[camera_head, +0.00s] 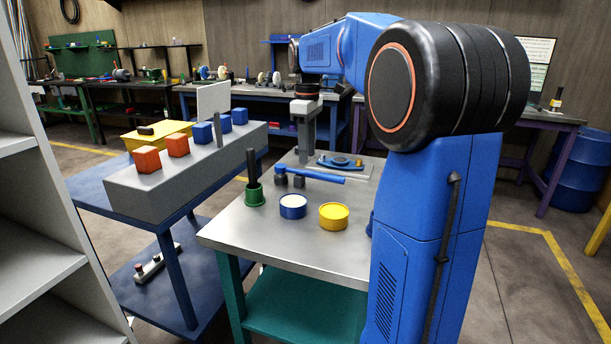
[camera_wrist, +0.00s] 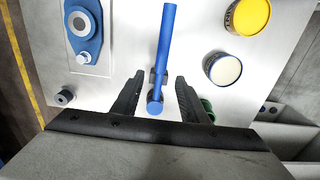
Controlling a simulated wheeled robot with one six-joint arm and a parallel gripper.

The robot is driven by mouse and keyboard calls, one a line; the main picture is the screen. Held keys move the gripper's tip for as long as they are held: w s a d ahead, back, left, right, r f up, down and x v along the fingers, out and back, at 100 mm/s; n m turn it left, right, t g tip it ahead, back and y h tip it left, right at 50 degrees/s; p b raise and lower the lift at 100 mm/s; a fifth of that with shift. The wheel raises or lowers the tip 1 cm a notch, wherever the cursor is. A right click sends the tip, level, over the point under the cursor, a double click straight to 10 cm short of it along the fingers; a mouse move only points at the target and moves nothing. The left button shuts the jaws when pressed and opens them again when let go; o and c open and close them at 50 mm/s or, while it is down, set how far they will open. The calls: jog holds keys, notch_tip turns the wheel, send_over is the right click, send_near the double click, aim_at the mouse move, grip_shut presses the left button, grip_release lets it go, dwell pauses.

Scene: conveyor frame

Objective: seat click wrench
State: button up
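A blue click wrench (camera_head: 318,174) lies level on dark support blocks on the metal bench. Its round blue end (camera_wrist: 155,108) and long handle show in the wrist view. My gripper (camera_head: 306,158) hangs from the blue arm over the bench, behind the wrench in the head view. In the wrist view my gripper (camera_wrist: 160,80) has its two dark fingers spread, one on each side of the wrench in the picture, with gaps on both sides. A blue flange fitting (camera_wrist: 82,30) sits on a pale plate; it also shows in the head view (camera_head: 340,162).
A green cup (camera_head: 254,195) with a dark rod, a white-topped blue cup (camera_head: 293,206) and a yellow cup (camera_head: 334,216) stand near the bench's front. A small dark cylinder (camera_wrist: 65,97) stands below the fitting. A grey conveyor block (camera_head: 185,170) with orange and blue cubes is left.

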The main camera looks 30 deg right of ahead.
aim_at(308, 170)
jog(key=shift+s+f, duration=0.1)
jog(key=shift+f, duration=3.9)
grip_shut()
